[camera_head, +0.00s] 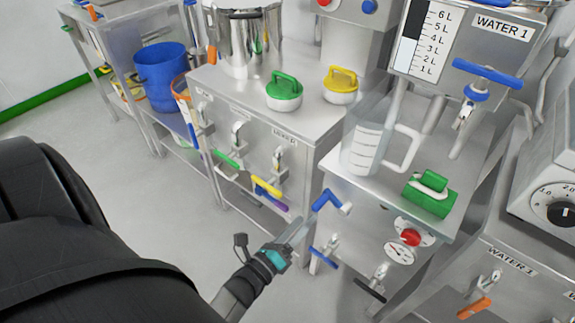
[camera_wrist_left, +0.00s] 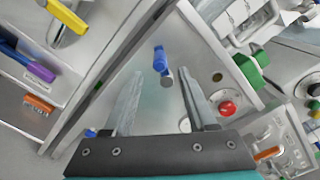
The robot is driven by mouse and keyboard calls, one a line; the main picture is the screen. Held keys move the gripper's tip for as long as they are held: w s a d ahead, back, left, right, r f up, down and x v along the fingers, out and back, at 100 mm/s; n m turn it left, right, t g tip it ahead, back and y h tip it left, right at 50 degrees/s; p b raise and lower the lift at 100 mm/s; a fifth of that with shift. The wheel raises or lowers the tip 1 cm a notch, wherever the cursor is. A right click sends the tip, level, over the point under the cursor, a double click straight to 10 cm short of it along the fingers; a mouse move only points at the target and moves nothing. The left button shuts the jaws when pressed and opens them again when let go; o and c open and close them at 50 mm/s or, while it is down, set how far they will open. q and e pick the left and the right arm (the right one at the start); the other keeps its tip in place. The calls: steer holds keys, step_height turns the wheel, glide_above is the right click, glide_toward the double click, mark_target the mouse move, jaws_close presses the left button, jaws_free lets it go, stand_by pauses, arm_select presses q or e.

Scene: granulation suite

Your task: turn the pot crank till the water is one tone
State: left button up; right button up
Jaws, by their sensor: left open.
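A steel pot (camera_head: 222,45) stands on the cabinet at the upper left; the water inside is not visible. A blue-handled crank (camera_head: 328,200) sticks out from the front of the middle steel cabinet, below the clear jug. I cannot tell for sure that it is the pot crank. My left gripper (camera_head: 300,230) is just below and to the left of it, open and empty. In the left wrist view the crank (camera_wrist_left: 160,60) shows beyond and between the open fingertips of the left gripper (camera_wrist_left: 162,85), apart from them. My right gripper is not in view.
A clear jug (camera_head: 364,150) and a green block with a handle (camera_head: 430,194) stand on the middle cabinet. A red knob (camera_head: 410,237), gauge (camera_head: 399,253) and taps crowd its front. The floor (camera_head: 150,200) is clear.

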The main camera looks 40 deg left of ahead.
arm_select(q)
steer(key=s, duration=0.5)
steer(key=shift+s+a, duration=0.1)
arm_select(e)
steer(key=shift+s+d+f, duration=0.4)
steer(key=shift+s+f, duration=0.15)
arm_select(q)
steer(key=s+d+f+n+g+p, duration=0.1)
steer(key=s+f+n+g, duration=0.1)
steer(key=f+n+g, duration=0.35)
steer(key=s+d+f+n+g+p, duration=0.1)
steer(key=s+f+n+g+p, duration=0.15)
steer(key=f+n, duration=0.55)
steer(key=s+a+f+n+g, duration=0.1)
steer(key=s+f+n+g, duration=0.2)
steer(key=s+f+n, duration=0.2)
steer(key=s+a+f+n+g+y+p, duration=0.1)
steer(key=s+f+n+g, duration=0.3)
steer(key=s, duration=0.7)
steer(key=shift+s+a+f+n+g, duration=0.15)
steer(key=shift+a+f+n+g, duration=0.2)
steer(key=shift+f+n, duration=0.5)
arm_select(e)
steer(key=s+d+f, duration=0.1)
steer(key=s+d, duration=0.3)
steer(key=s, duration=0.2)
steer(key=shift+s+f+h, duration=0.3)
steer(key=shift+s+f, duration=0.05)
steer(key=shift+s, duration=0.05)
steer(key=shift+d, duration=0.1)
